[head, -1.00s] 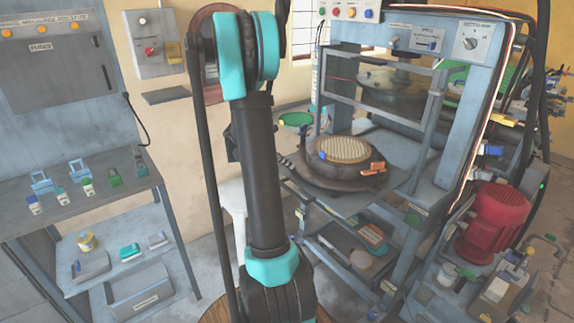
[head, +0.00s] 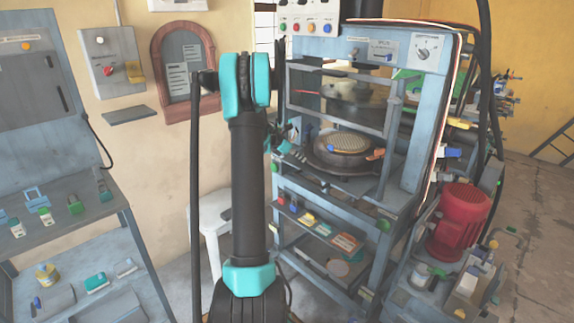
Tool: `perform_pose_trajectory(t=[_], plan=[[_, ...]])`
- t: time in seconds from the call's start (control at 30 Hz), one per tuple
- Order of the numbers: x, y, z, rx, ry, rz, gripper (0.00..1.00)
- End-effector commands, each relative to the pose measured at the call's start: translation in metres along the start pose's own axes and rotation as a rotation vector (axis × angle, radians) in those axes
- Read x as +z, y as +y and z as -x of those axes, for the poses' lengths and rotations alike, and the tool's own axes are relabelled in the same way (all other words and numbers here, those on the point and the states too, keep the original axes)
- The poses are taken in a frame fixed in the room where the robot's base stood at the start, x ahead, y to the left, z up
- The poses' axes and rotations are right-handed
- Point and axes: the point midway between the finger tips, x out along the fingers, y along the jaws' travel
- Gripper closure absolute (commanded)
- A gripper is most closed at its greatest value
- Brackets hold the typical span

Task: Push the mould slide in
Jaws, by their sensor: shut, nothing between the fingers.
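The mould slide (head: 368,188) is a dark plate in the blue-grey press frame, in the head view. It carries a round dark mould (head: 320,158) with a tan, grid-patterned face (head: 345,144), a blue tab at the left and an orange tab at the right. The mould sits below the guard frame, its front part in the open. My gripper (head: 284,146) shows just right of my upright arm, at the left side of the mould. It appears shut and empty. The arm partly hides it, and I cannot tell whether it touches the slide.
A clear-paned guard frame (head: 335,118) hangs above the mould. A shelf (head: 318,232) with small items is below the slide. A red motor (head: 460,222) stands at the right, a white stool (head: 212,215) behind my arm, and a grey bench (head: 70,222) at the left.

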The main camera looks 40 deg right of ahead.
Motion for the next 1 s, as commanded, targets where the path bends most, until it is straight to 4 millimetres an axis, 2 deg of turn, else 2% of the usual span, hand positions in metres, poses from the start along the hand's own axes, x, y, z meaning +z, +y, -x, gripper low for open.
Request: perform_pose_trajectory(t=[0.03,0.2,0.4,0.63,1.0], plan=[[0.010,0.003,-0.011,-0.002,0.001,-0.004,1.00],[0.034,0.013,-0.039,-0.001,0.001,-0.003,1.00],[0.054,0.021,-0.061,-0.001,0.001,-0.002,1.00],[0.065,0.026,-0.073,0.000,0.001,-0.001,1.00],[0.069,0.027,-0.076,0.001,-0.004,-0.001,1.00]])
